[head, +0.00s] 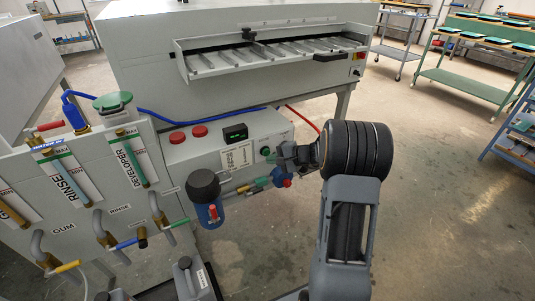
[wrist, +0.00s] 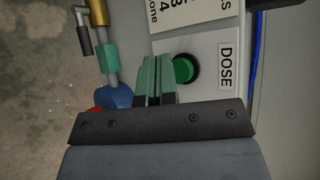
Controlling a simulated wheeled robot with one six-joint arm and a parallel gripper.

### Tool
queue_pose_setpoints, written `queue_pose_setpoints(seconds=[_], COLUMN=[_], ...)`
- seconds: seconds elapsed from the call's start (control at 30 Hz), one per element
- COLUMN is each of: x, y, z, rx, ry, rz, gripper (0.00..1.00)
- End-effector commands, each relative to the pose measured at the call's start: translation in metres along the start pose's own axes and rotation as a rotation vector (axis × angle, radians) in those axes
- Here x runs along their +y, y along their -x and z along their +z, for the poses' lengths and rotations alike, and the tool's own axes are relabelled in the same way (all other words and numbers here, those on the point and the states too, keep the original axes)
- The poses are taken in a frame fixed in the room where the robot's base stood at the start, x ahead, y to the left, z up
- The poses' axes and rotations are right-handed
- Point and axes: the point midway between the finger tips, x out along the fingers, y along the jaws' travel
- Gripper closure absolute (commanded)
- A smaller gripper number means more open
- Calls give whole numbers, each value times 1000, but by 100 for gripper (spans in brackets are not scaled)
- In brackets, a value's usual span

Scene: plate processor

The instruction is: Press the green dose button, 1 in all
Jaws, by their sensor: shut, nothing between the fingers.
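The green dose button (wrist: 184,69) sits in a dark ring on a pale panel, beside a label reading DOSE (wrist: 228,53). In the head view the green button (head: 265,151) shows on the front of the grey control box, just left of my gripper (head: 281,160). My gripper is shut and empty. In the wrist view its green-padded fingertips (wrist: 156,62) are close beside the button, to its left in the picture. Whether the fingertips touch the panel or the button cannot be told.
A blue-and-red valve (head: 281,177) and a dark-topped blue filter (head: 207,200) sit below.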

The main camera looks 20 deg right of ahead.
Motion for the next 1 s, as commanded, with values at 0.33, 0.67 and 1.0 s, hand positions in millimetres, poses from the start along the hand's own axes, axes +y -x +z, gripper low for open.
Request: queue_pose_setpoints(seconds=[0.33, 0.67, 1.0], x=[0, 0, -3], y=[0, 0, -5], z=[0, 0, -4], rx=[0, 0, 0], ry=[0, 0, 0], rz=[0, 0, 0], gripper=[100, 100, 100])
